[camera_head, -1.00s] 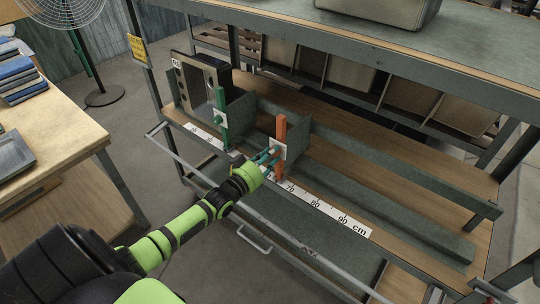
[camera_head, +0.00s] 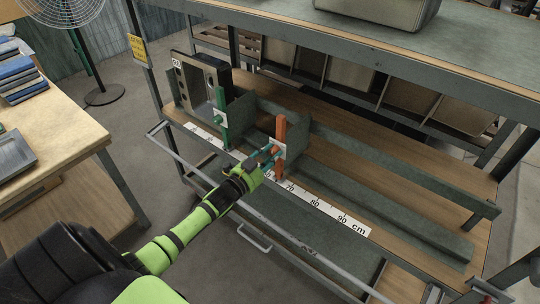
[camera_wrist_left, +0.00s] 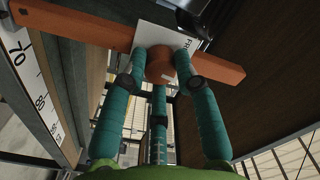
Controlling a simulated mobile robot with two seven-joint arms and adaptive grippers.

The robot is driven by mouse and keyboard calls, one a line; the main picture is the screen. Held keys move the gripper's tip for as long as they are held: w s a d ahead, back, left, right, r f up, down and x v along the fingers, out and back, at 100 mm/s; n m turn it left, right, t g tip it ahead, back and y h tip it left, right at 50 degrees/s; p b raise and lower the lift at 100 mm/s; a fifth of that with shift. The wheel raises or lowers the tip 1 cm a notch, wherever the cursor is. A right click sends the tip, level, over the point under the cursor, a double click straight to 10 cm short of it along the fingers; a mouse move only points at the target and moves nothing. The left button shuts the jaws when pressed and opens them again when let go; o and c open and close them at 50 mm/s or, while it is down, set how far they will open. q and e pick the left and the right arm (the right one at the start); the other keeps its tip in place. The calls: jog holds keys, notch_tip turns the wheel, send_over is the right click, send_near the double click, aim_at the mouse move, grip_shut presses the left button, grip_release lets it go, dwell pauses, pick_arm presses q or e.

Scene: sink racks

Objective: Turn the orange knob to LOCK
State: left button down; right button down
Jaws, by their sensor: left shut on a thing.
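The orange knob (camera_head: 281,134) is a long bar standing upright at the front edge of the shelf, with a white label plate behind it. In the left wrist view the orange bar (camera_wrist_left: 217,70) crosses the top of the picture, with a round hub in its middle. My left gripper (camera_head: 268,154) has teal fingers and is shut on this hub; the fingers also show on both sides of it in the left wrist view (camera_wrist_left: 161,64). The lettering on the label (camera_wrist_left: 178,40) is mostly hidden, so the knob's setting cannot be read. My right gripper is not in view.
A green upright bar (camera_head: 220,112) with its own white plate stands left of the knob. A centimetre scale (camera_head: 325,211) runs along the shelf's front edge. A metal rail (camera_head: 205,178) crosses in front. The shelf right of the knob holds long low grey rails.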

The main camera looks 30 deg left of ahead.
pick_arm(q)
jog(key=m, duration=0.3)
jog(key=shift+f+m+b, duration=0.2)
jog(key=shift+m+b, duration=0.1)
jog(key=shift+a+m+b, duration=0.1)
jog(key=shift+m+b, duration=0.25)
jog(key=shift+m, duration=1.45)
jog(key=shift+r, duration=0.1)
jog(key=c, duration=0.9)
grip_release()
jog(key=shift+c, duration=0.2)
jog(key=shift+s, duration=0.15)
jog(key=s, duration=1.1)
jog(key=shift+s+a, duration=0.4)
jog(key=shift+a, duration=0.05)
